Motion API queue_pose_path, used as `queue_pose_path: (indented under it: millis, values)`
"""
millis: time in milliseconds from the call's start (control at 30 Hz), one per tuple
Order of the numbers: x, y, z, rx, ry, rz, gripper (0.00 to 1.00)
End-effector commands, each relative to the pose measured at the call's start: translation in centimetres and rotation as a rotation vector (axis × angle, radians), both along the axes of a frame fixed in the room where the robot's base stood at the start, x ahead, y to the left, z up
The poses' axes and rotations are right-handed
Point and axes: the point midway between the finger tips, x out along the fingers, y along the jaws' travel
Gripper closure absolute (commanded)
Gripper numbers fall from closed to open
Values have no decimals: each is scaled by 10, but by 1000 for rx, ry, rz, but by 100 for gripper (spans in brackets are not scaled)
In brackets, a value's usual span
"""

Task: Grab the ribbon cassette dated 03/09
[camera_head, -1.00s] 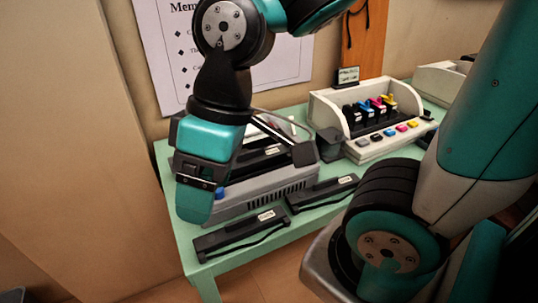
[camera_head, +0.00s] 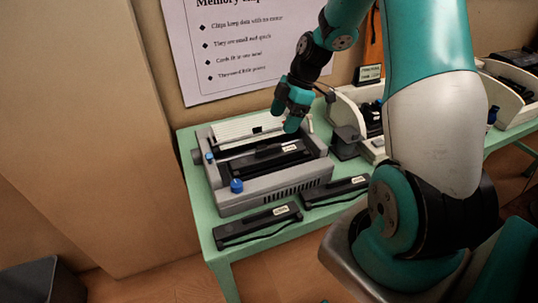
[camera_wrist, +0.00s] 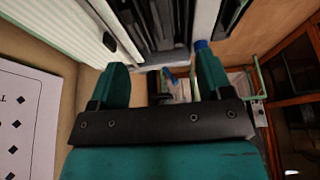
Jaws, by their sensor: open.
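Three black ribbon cassettes with small white labels show in the head view. One cassette (camera_head: 262,160) sits inside the open grey printer (camera_head: 275,190). A second cassette (camera_head: 257,226) lies on the green table in front of the printer, at the left. A third cassette (camera_head: 334,192) lies to its right. The label dates are too small to read. My gripper (camera_head: 293,122) is above the back right of the printer, apart from the cassettes. In the wrist view my gripper (camera_wrist: 162,82) is open, with nothing between its fingers.
The green table (camera_head: 200,215) carries the printer. A white ink-cartridge stand (camera_head: 345,112) is right of it, partly hidden by my arm. A poster (camera_head: 240,50) hangs on the wall behind. A dark bin (camera_head: 45,280) is on the floor at left.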

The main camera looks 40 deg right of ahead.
Motion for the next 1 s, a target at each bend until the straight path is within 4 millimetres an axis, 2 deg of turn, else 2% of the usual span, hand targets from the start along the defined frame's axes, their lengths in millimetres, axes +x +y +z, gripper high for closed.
queue_pose_path:
  millis: [100,233,467,800,1000]
  values:
    - [2,11,-24,4,7,3,28]
    - [4,18,-43,1,5,1,28]
    - [7,24,-58,1,3,1,28]
    - [15,39,-98,1,2,1,28]
    - [15,39,-102,-1,1,-1,28]
